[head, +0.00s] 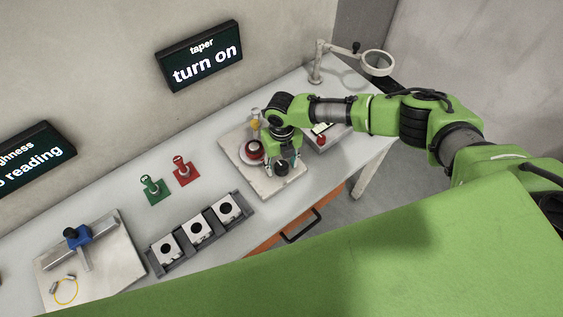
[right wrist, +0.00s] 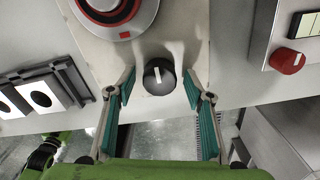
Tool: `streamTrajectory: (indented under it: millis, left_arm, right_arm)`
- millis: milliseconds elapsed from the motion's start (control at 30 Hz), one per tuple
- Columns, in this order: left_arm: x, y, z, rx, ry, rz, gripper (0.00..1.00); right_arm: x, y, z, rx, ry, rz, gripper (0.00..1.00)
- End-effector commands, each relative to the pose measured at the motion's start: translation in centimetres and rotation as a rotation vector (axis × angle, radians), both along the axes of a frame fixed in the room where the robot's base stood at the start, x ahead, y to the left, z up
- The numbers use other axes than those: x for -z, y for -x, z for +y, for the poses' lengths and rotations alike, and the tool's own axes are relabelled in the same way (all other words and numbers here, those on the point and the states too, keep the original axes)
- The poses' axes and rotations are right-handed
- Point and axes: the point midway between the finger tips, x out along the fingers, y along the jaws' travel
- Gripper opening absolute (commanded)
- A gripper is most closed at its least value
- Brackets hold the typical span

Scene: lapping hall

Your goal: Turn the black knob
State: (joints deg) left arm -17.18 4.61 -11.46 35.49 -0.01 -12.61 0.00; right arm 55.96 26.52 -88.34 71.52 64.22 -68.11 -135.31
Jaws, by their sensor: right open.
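The black knob (right wrist: 158,76) has a white pointer line that points up in the right wrist view. It sits on the pale base plate (right wrist: 185,25) below a round red-and-black part. My right gripper (head: 283,164) is open over the front of this plate. In the right wrist view its two teal-padded fingers stand on either side of the knob, with a gap on each side. In the head view the gripper largely covers the knob area.
A red knob (right wrist: 288,61) sits on a grey box to the right. A grey rack (head: 183,262) with white blocks, green (head: 154,188) and red (head: 183,171) tags, and a magnifier stand (head: 318,62) are on the table. A wall screen (head: 199,56) reads "taper turn on".

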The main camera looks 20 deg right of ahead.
Motion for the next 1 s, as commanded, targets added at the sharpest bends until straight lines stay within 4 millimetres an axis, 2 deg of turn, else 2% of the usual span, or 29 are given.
streamTrajectory:
  millis: [267,400,433,767,1000]
  left_arm:
    - [-0.02,-0.02,0.01,0.001,0.0,0.0,0.4]
    - [-0.02,-0.03,-0.01,0.001,0.0,-0.001,0.4]
    - [-0.02,-0.03,-0.01,0.001,0.0,-0.001,0.4]
    - [-0.02,-0.05,-0.01,0.001,0.0,-0.001,0.4]
    - [-0.04,-0.06,-0.01,0.0,0.0,-0.001,0.4]
  right_arm:
    - [0.21,0.02,0.03,-0.001,0.0,0.0,0.47]
    - [0.19,0.02,0.02,0.0,0.0,0.0,0.14]
    - [0.19,0.03,0.02,0.0,0.0,0.0,0.09]
    - [0.21,0.07,-0.01,0.024,0.0,0.001,0.09]
    - [0.19,0.05,0.04,0.14,-0.001,0.001,0.09]
